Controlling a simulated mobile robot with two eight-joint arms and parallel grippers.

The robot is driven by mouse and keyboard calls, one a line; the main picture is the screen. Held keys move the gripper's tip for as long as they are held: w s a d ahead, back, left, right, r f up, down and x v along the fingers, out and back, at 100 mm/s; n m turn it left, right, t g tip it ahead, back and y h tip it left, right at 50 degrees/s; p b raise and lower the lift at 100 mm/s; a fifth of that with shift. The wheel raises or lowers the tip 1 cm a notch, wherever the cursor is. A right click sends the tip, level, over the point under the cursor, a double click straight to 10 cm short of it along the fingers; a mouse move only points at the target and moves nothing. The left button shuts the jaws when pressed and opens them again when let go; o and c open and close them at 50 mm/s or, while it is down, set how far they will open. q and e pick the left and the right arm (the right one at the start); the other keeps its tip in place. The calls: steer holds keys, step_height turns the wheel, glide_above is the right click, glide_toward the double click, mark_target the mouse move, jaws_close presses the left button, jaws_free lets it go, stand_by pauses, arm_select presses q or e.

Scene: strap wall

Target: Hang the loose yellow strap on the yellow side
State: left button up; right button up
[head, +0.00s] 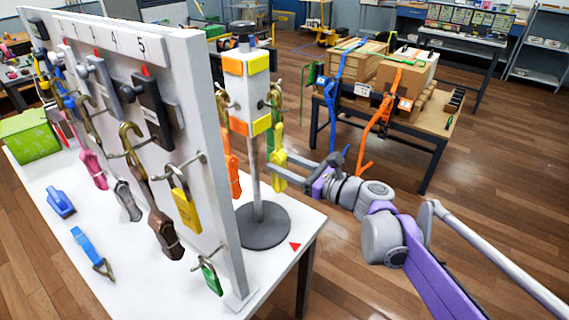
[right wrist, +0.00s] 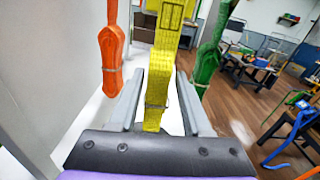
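A yellow strap (head: 279,158) hangs upright beside the yellow-marked face (head: 262,125) of the post stand. Its top is near a wire hook (head: 279,88); I cannot tell whether its metal hook sits fully on it. My right gripper (head: 278,166) has its fingers around the strap's lower bundle. In the right wrist view the yellow strap (right wrist: 156,90) passes between the fingers, with gaps at both sides, so the gripper (right wrist: 160,85) is open. An orange strap (head: 231,160) hangs on the orange-marked face (head: 238,127). A green strap (right wrist: 208,60) hangs behind. My left gripper is not in view.
A grey panel (head: 215,120) with several hooks and straps stands left of the post on a white table (head: 120,285). A blue strap (head: 61,202) and a blue-handled piece (head: 88,247) lie on it. A bench with boxes (head: 405,75) stands behind.

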steer(key=shift+o, duration=0.9)
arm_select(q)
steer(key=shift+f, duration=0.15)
arm_select(e)
steer(key=v, duration=1.1)
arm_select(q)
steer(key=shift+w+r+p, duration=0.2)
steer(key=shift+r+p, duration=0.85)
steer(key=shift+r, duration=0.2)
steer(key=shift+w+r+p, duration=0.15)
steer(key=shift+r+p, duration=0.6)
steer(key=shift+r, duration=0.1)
arm_select(e)
steer(key=s+d+f+n+g+h, duration=0.1)
steer(key=s+f+n+g+h, duration=0.3)
steer(key=s+f+n+h, duration=0.7)
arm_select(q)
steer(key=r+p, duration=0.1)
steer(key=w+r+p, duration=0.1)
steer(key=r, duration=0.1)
arm_select(e)
steer(key=s+d+f+n+h, duration=0.3)
steer(key=s+d+f+n, duration=0.3)
steer(key=s+d+n, duration=0.4)
steer(key=s+n, duration=0.2)
steer(key=shift+s+d+f+n+h, duration=0.2)
steer(key=shift+s+d+n+h, duration=0.1)
steer(key=shift+d+n, duration=0.1)
